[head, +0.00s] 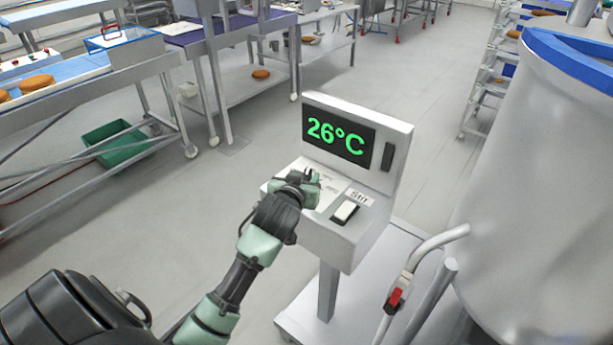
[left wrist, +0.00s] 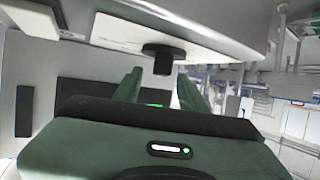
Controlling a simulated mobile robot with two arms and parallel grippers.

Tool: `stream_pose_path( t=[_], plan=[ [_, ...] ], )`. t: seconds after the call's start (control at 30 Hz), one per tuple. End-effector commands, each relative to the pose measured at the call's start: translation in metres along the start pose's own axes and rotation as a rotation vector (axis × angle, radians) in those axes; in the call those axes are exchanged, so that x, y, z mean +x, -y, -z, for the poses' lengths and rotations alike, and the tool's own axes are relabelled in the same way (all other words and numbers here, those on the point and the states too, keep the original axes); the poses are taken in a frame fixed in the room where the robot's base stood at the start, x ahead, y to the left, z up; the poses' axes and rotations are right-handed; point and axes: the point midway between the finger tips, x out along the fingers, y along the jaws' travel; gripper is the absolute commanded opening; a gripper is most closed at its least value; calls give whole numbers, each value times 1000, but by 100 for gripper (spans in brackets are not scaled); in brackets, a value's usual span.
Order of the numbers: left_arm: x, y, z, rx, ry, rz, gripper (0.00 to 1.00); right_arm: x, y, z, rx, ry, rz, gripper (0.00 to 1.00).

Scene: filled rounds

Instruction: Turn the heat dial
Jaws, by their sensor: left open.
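The control box (head: 335,235) stands on a post, with a display (head: 338,136) reading 26°C in green. My left gripper (head: 312,182) is over the left part of its sloping panel and hides the heat dial in the head view. In the left wrist view a black dial (left wrist: 163,58) sticks out of the pale panel. The open left fingers (left wrist: 160,88) point at it, one on either side of its line. Whether they touch it, I cannot tell. My right gripper is not in view.
A white rocker switch (head: 346,211) labelled "Stir" sits right of my gripper. A large steel vat (head: 545,190) and a pipe with a red-handled valve (head: 395,298) stand at the right.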

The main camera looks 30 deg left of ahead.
Motion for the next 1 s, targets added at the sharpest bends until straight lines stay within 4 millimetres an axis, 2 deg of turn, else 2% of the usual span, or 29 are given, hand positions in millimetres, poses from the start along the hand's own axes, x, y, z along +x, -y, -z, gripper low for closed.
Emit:
stream_pose_path(
  t=[0.1, 0.3, 1.0],
  plan=[
    [-18, 0, -1, 0, -2, 0, 42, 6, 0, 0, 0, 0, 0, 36],
    [-34, 1, 0, 0, -1, 1, 42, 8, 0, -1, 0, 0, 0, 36],
    [-36, 1, 0, 1, -1, 1, 42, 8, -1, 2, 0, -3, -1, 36]
  ],
)
